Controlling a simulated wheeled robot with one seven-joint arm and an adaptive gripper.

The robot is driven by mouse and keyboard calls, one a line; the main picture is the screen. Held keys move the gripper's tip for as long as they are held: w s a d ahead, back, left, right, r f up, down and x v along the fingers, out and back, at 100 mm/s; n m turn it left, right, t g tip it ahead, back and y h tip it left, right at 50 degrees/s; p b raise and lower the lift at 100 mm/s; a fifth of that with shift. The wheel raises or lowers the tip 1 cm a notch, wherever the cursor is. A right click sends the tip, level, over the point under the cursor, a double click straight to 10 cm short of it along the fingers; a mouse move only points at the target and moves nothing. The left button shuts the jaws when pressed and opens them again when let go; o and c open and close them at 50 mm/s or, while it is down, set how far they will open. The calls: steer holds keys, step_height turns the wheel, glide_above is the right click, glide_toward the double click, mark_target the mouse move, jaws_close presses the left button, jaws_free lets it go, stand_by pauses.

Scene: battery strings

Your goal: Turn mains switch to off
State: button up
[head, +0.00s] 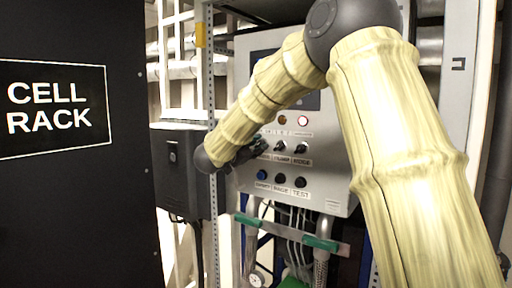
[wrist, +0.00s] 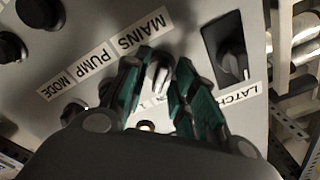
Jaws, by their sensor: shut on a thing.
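The mains switch (wrist: 157,72) is a knob with a pale grip, beside the label MAINS on the grey control panel (wrist: 105,22). In the wrist view my gripper (wrist: 156,80) has its two green-and-black fingers around the knob, one on each side, and is shut on it. The fingers hide part of the knob, and I cannot read its exact setting. In the head view my gripper (head: 250,151) is at the left part of the panel (head: 243,80), at the row of switches. The mains switch cannot be made out there.
Black knobs (wrist: 40,12) sit near the labels PUMP and MODE. A black latch switch (wrist: 232,58) is on the other side. In the head view a black CELL RACK cabinet (head: 75,190) stands at left, and a dark box (head: 180,175) hangs left of the panel.

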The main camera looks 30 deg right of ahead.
steer(key=shift+n, duration=0.3)
steer(key=n, duration=0.3)
steer(key=shift+n, duration=0.3)
steer(key=n, duration=0.4)
steer(key=shift+n, duration=0.3)
steer(key=n, duration=0.4)
steer(key=shift+f+n, duration=0.1)
steer(key=shift+n, duration=2.4)
steer(key=o, duration=0.6)
steer(key=shift+o, duration=0.2)
